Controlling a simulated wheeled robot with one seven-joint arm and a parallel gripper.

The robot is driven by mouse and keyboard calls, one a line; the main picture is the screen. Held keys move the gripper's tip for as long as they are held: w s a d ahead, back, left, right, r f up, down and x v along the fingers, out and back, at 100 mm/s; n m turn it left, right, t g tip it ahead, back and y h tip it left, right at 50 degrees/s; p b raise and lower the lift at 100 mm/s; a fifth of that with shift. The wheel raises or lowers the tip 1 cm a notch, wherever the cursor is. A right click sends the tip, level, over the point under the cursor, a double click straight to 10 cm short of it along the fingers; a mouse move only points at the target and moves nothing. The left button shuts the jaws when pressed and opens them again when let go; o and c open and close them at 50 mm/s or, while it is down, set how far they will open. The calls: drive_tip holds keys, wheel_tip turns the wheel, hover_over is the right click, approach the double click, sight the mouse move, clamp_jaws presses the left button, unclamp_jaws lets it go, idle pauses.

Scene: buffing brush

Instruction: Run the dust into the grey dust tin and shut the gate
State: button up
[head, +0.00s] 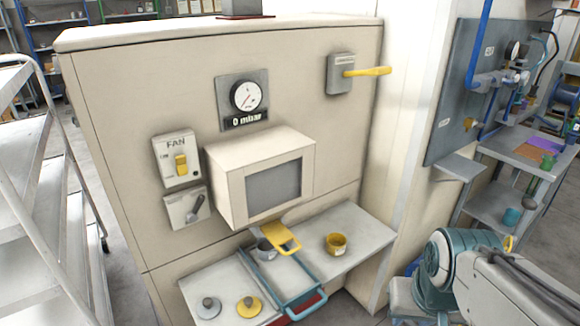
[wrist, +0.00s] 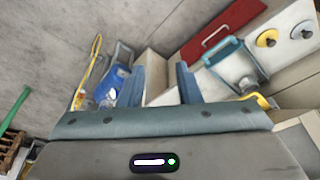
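The grey dust tin (head: 265,250) stands under the front of the cream box on the cabinet, partly hidden by the yellow gate (head: 285,238), a flat plate with a looped handle sticking out. What looks like the tin (wrist: 246,82) and part of the yellow gate handle (wrist: 262,100) show at the right of the wrist view. No dust can be made out. My gripper (wrist: 160,82) has its two blue fingers apart with nothing held between them, well away from the tin and gate. Its fingers are not visible in the head view.
A yellow tin (head: 336,244) stands on the shelf right of the gate. A teal-handled frame (head: 290,300) and two knobbed discs (head: 208,307) (head: 249,306) are in front. The fan switch (head: 180,163), dial at 0 mbar (head: 245,97) and yellow lever (head: 367,71) are on the cabinet.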

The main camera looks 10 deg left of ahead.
drive_tip(key=shift+w, duration=0.15)
clamp_jaws()
drive_tip(key=w+a+f+m+t+p, duration=0.1)
drive_tip(key=w+a+f+m+p, duration=0.15)
drive_tip(key=w, duration=0.25)
drive_tip(key=w+a+f+m+p, duration=0.1)
drive_tip(key=w+m+p, duration=0.1)
drive_tip(key=w+p, duration=0.25)
drive_tip(key=w+a+m+t+y+p, duration=0.2)
drive_tip(key=w+a+m+y+p, duration=0.25)
drive_tip(key=a, duration=0.65)
drive_tip(key=w+a+f+b, duration=0.4)
drive_tip(key=w+a+f, duration=0.3)
drive_tip(key=w+f, duration=0.1)
drive_tip(key=shift+w+f+m+y, duration=0.3)
drive_tip(key=shift+w+f+y, duration=0.05)
drive_tip(key=shift+f, duration=0.15)
